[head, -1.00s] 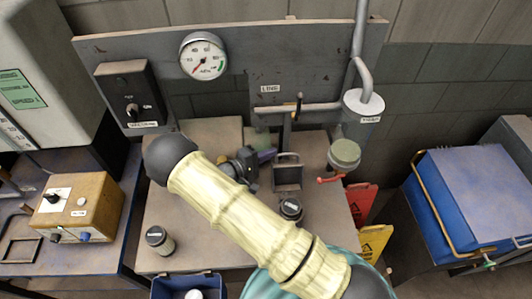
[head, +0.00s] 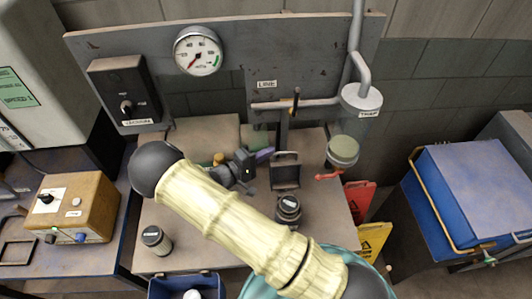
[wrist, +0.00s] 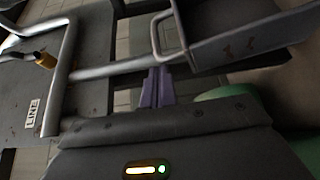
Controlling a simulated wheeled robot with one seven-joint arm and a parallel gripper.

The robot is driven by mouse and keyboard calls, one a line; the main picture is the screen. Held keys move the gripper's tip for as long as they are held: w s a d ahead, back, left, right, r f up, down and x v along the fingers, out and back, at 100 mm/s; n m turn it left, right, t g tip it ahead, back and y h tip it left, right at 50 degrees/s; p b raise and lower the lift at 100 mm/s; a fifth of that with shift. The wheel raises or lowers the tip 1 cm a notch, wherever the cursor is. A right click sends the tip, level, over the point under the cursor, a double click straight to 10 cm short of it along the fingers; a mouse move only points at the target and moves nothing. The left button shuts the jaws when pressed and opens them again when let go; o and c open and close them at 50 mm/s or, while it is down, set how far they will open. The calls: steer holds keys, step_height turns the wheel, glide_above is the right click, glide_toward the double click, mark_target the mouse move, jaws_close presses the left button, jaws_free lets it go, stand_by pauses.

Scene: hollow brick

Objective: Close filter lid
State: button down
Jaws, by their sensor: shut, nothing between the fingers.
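The filter box (head: 286,183) stands on the bench, right of my gripper in the head view. Its grey lid (head: 285,159) appears raised, with a bar handle along its top edge. In the wrist view the lid (wrist: 245,38) is a flat grey panel at the upper right, its looped handle (wrist: 158,34) towards the fingers. My gripper (head: 265,155) is shut and empty just left of the lid. Its purple fingertips (wrist: 156,86) are together just below the handle in the wrist view; I cannot tell whether they touch it. My arm hides part of the bench.
A dark jar (head: 288,210) is in front, another jar (head: 156,240) at front left. A gauge (head: 198,51) hangs on the back panel.

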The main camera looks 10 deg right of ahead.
steer(key=s+m+h+b, duration=0.5)
steer(key=s+m+b, duration=0.3)
steer(key=s, duration=0.4)
steer(key=shift+r+m+b, duration=0.3)
steer(key=shift+r+m, duration=0.15)
steer(key=shift+m, duration=0.45)
steer(key=shift+a, duration=0.1)
steer(key=w+a+f+b, duration=0.1)
steer(key=a+f+b, duration=0.3)
steer(key=a, duration=0.4)
steer(key=shift+a+f+b, duration=0.3)
steer(key=shift+f+b, duration=0.05)
steer(key=shift+f, duration=0.15)
